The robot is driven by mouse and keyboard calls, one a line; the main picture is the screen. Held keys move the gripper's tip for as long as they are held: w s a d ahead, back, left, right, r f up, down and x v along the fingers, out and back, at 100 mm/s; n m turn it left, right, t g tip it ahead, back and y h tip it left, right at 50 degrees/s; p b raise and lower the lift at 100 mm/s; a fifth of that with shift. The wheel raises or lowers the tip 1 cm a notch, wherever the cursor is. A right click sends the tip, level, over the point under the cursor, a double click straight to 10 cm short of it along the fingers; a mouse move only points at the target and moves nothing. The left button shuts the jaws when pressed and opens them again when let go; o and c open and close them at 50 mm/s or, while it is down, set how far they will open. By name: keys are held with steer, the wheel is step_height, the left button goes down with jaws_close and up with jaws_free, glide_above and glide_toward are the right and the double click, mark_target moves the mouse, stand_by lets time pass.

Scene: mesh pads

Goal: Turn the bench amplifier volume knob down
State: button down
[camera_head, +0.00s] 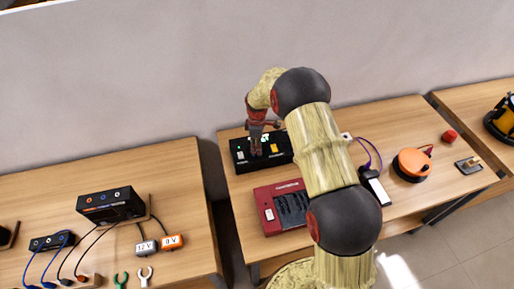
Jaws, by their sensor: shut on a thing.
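A low black box (239,165), taken as the bench amplifier, sits at the back left of the right-hand table. It has a green light and a white switch at its left end and an orange patch to the right of my gripper. My gripper (256,152) points down onto its top, with the fingers shut. The volume knob is hidden between the fingers, too small to make out. My arm covers the right part of the box.
A red case (269,225) with dark slots lies in front of the black box. An orange round reel (411,164), a white-and-black device (376,187) and a red knob (449,136) are to the right. A gap separates the left table (40,190). A wall stands behind.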

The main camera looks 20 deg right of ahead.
steer(key=c, duration=1.6)
jaws_free()
step_height(320, 180, up, 12)
steer(key=shift+m, duration=0.3)
